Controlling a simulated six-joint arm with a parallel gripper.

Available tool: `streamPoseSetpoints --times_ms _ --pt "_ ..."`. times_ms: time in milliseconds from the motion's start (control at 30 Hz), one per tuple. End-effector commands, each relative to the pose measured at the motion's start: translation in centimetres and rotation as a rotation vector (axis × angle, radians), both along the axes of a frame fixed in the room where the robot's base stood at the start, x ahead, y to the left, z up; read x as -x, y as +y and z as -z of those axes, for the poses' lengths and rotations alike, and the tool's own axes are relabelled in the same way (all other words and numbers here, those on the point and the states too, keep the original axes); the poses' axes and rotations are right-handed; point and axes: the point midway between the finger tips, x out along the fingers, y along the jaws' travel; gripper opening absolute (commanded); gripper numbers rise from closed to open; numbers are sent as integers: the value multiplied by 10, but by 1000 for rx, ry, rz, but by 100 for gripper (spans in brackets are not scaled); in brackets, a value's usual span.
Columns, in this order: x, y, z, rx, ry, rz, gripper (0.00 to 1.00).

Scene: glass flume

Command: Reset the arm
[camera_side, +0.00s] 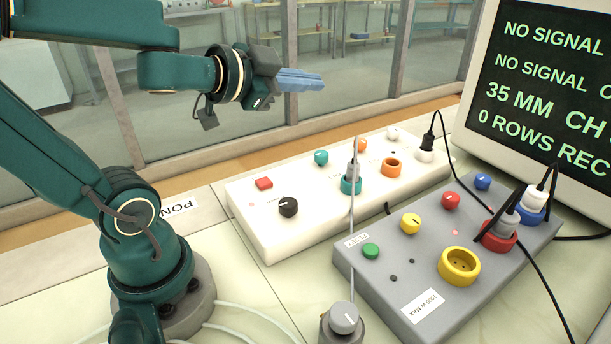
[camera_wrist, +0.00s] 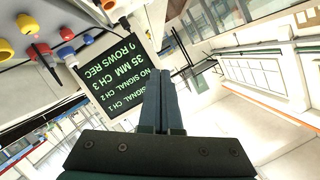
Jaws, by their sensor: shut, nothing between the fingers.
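My gripper (camera_side: 322,80) is at the upper middle of the side view, at the end of my green arm. Its blue-grey fingers lie together, with nothing between them, and point to the right. It hangs in the air above and behind the white socket panel (camera_side: 262,222), touching nothing. In the wrist view my gripper (camera_wrist: 161,72) shows its two fingers side by side and closed, reaching up the middle of the picture. The monitor (camera_wrist: 112,75) appears upside down beyond them, to the left.
The grey socket panel (camera_side: 408,318) carries coloured sockets, knobs and plugs with black cables. The monitor (camera_side: 545,90) stands at the right. Glass panes (camera_side: 350,75) run behind the table.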

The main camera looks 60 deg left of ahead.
Motion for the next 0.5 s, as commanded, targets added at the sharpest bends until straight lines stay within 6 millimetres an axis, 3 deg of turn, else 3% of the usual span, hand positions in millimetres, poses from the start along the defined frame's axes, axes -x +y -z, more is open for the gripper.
streamPoseSetpoints --times_ms 167,333,500 --pt "17 -9 2 168 15 -159 0" --pt "48 -29 33 355 195 -262 0" --pt "88 -64 68 516 457 -287 0"
